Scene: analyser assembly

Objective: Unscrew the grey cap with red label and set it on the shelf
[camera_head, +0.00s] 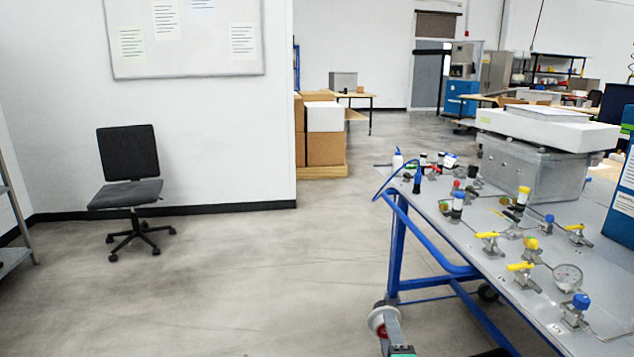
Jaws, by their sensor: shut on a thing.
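The round grey cap with a red label (377,321) is at the bottom edge of the head view, right of centre. My gripper (384,317) is around it and shut on it; only its grey end and a green part show, cut off by the lower frame edge. The cap is in front of the trolley's leg in the picture. A grey shelf unit (13,260) shows only partly at the far left edge, with a board and a slanted upright.
A blue-framed trolley table (606,315) on the right carries valves, a gauge (567,277), bottles and a metal box (533,172). A black swivel chair (125,195) stands by the left wall. Open floor (235,270) lies between. Cardboard boxes (325,149) stand behind.

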